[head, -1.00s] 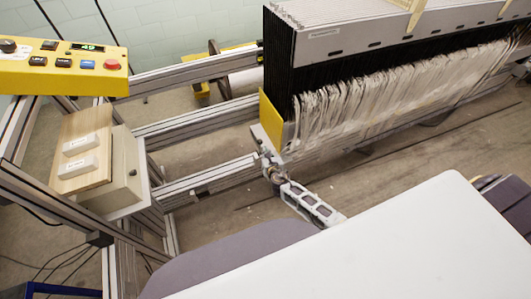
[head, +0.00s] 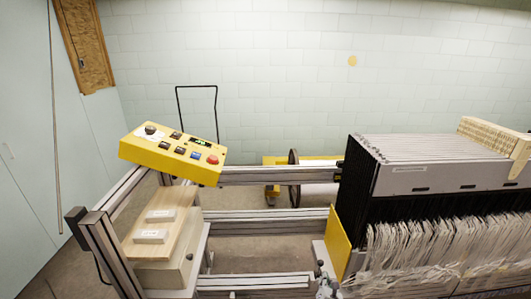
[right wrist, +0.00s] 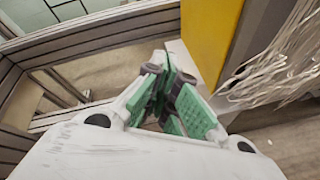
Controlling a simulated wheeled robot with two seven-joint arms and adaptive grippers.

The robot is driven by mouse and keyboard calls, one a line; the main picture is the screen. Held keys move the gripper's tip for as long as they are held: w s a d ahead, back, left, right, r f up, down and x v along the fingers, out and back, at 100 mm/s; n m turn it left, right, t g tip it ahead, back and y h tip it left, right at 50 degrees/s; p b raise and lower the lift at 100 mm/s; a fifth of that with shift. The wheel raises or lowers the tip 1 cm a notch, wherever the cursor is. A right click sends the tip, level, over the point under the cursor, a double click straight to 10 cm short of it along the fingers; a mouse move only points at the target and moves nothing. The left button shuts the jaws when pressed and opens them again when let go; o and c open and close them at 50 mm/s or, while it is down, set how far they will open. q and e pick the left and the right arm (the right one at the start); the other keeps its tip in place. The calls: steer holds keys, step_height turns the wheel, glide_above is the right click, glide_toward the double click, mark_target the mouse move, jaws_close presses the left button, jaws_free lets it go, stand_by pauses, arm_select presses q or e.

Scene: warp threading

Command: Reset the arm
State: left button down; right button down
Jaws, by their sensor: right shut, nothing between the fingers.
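My right gripper (head: 322,284) shows only in part at the bottom edge of the head view, just below the yellow end plate (head: 339,243) of the warp frame. In the right wrist view my right gripper (right wrist: 166,84) has its green-padded fingers drawn together with nothing between them. The yellow plate (right wrist: 208,36) stands just beyond the fingers there, with white threads (right wrist: 285,60) to its right. I cannot tell whether the fingers touch the plate's base. My left gripper is not in view.
A yellow control panel (head: 172,153) with buttons sits on the metal frame at left. Below it a wooden board (head: 163,222) carries two white blocks. Aluminium rails (head: 265,222) run across to the grey-topped rack (head: 440,178) with hanging white threads (head: 430,248). A pale block wall closes the back.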

steer(key=s+d+f+m+g, duration=0.2)
steer(key=s+f+m+g, duration=0.1)
steer(key=s+f+m, duration=0.7)
steer(key=s+d+f+m+g, duration=0.25)
steer(key=s+f+m, duration=0.35)
steer(key=f+m, duration=0.7)
steer(key=s+f+m+g, duration=0.1)
steer(key=s+f, duration=0.3)
steer(key=s, duration=0.8)
steer(key=s+a+f+m+g, duration=0.1)
steer(key=s+f+g, duration=0.3)
steer(key=s, duration=0.9)
steer(key=s+a+f+m+g+y, duration=0.1)
steer(key=s+f, duration=0.5)
steer(key=s, duration=0.7)
steer(key=shift+f+m+g, duration=0.2)
steer(key=shift+m+g, duration=0.45)
steer(key=shift+m, duration=0.05)
